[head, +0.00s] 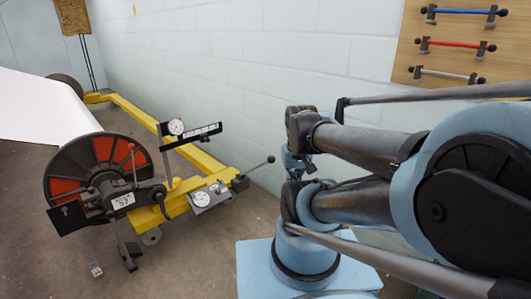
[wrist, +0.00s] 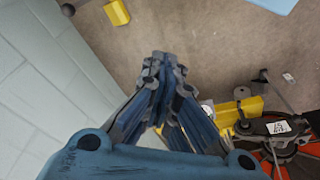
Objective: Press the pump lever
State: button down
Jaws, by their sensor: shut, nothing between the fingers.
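A thin lever with a black ball knob (head: 271,159) rises to the right from a dark mount at the near end of the yellow frame in the head view. A shorter lever with a red knob (head: 131,147) stands upright by the reel hub. I cannot tell for certain which is the pump lever. My gripper (wrist: 165,65) is shut and empty in the wrist view, its fingertips together above the floor. In the head view it is small and partly hidden by my arm, right of the black-knobbed lever. A dark ball (wrist: 68,10) shows at the wrist view's upper left.
A large reel (head: 60,170) with red segments stands left, with gauges (head: 201,199) on the yellow frame (head: 180,145). A white block wall (head: 300,60) runs close behind. A tool board (head: 465,50) hangs at the right. Floor in front of the frame is mostly clear.

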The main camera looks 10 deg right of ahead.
jog(key=w+r+n+t, duration=0.15)
jog(key=w+r, duration=0.25)
jog(key=w, duration=0.8)
jog(key=w+r+n+g, duration=0.1)
jog(key=w+r+n, duration=0.25)
jog(key=w, duration=0.95)
jog(key=w+a+f+n, duration=0.1)
jog(key=w+f, duration=0.3)
jog(key=w, duration=0.5)
jog(key=w+a+f+n+t, duration=0.1)
jog(key=w+f, duration=0.2)
jog(key=w, duration=0.7)
jog(key=w+a+f+n, duration=0.1)
jog(key=w+f, duration=0.3)
jog(key=w, duration=0.5)
jog(key=shift+w+f+n, duration=0.2)
jog(key=shift+f+n, duration=0.1)
jog(key=shift+n, duration=0.3)
jog(key=shift+t, duration=0.25)
